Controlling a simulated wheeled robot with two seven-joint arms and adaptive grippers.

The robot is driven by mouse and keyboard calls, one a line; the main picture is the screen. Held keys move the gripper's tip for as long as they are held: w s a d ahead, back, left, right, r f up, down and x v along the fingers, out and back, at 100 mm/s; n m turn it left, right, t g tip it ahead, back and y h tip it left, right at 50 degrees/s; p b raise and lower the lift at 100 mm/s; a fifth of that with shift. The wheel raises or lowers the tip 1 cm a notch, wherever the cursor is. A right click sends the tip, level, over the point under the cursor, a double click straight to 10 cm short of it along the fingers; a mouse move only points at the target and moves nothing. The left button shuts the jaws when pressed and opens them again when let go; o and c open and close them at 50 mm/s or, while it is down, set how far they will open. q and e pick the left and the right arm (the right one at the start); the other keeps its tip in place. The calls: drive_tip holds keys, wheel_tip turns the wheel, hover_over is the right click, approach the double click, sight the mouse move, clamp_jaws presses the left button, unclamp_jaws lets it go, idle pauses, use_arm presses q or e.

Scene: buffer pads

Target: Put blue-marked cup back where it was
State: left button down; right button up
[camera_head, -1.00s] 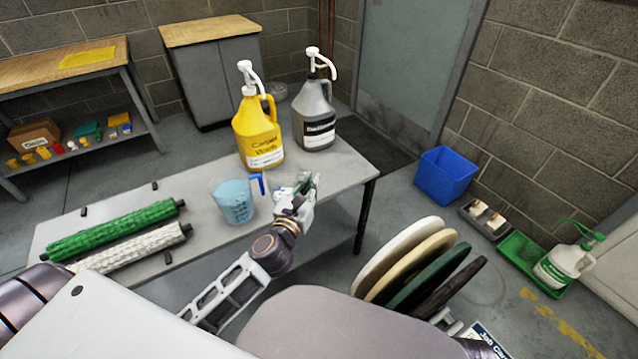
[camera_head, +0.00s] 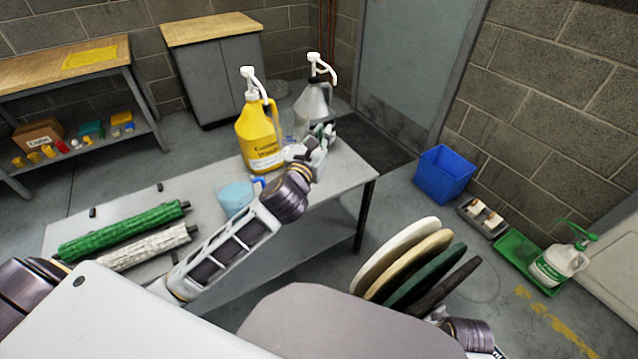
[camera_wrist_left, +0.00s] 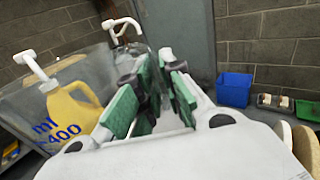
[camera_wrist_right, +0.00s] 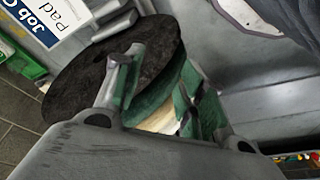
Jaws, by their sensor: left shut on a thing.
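My left gripper (camera_head: 318,138) is shut on a clear cup (camera_head: 289,126) and holds it up near the two pump bottles. In the left wrist view the cup's transparent wall, with blue markings (camera_wrist_left: 55,130), shows left of the fingers (camera_wrist_left: 152,95); the gripped part is mostly hidden. A jug with blue liquid (camera_head: 234,198) and a blue handle stands on the grey table, partly behind my left arm. My right gripper (camera_wrist_right: 160,92) is open and empty, with round floor pads beyond it.
A yellow bottle (camera_head: 258,135) and a grey bottle (camera_head: 312,103) stand close to the cup. Green (camera_head: 120,230) and white (camera_head: 145,248) rollers lie on the table's left part. Upright pads (camera_head: 395,252), a blue bin (camera_head: 444,174) and a green tray (camera_head: 527,262) are at right.

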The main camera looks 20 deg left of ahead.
use_arm(q)
drive_tip(key=w+d+p, duration=0.2)
drive_tip(key=w+p, duration=0.1)
drive_tip(key=w, duration=0.6)
wheel_tip(320, 180, down, 14)
drive_tip(key=w+m+h, duration=0.1)
drive_tip(key=w, duration=0.1)
drive_tip(key=shift+w+d+r+p, duration=0.25)
drive_tip(key=shift+d+p, duration=0.1)
drive_tip(key=shift+d, duration=0.1)
use_arm(e)
drive_tip(key=s+d+f, duration=0.2)
drive_tip(key=s+f, duration=0.2)
drive_tip(key=f, duration=0.7)
drive_tip(key=s+d+f, duration=0.3)
drive_tip(key=s+f, duration=0.1)
drive_tip(key=f, duration=0.8)
drive_tip(key=shift+d+f+h, duration=0.15)
drive_tip(key=shift+f+h, duration=0.05)
drive_tip(key=shift+h, duration=0.2)
